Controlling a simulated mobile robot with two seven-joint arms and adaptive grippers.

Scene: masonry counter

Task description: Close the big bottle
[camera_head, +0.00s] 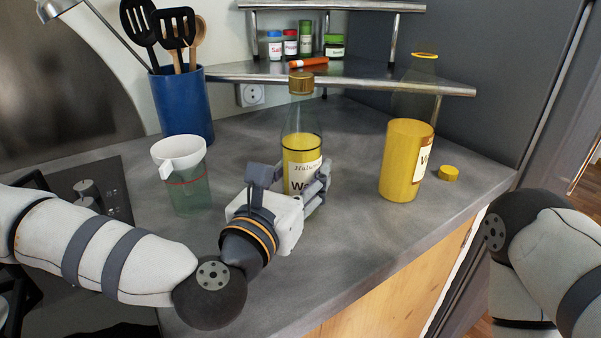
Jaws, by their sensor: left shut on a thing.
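The big bottle (400,165) stands upright and open on the right part of the counter. It is clear, with yellow liquid in its lower half and a yellow rim at the neck. A small yellow cap (447,173) lies on the counter to its right. A slimmer bottle (302,142) with a brown-gold cap on top stands to the left, also partly filled with yellow. My left gripper (291,182) is shut around the lower part of this slimmer bottle, hiding part of its label. My right arm shows at the right edge; its gripper is out of view.
A metal shelf (340,76) with several small jars and an orange-red item is behind. The hob is at far left. The counter's front edge runs diagonally at the right.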

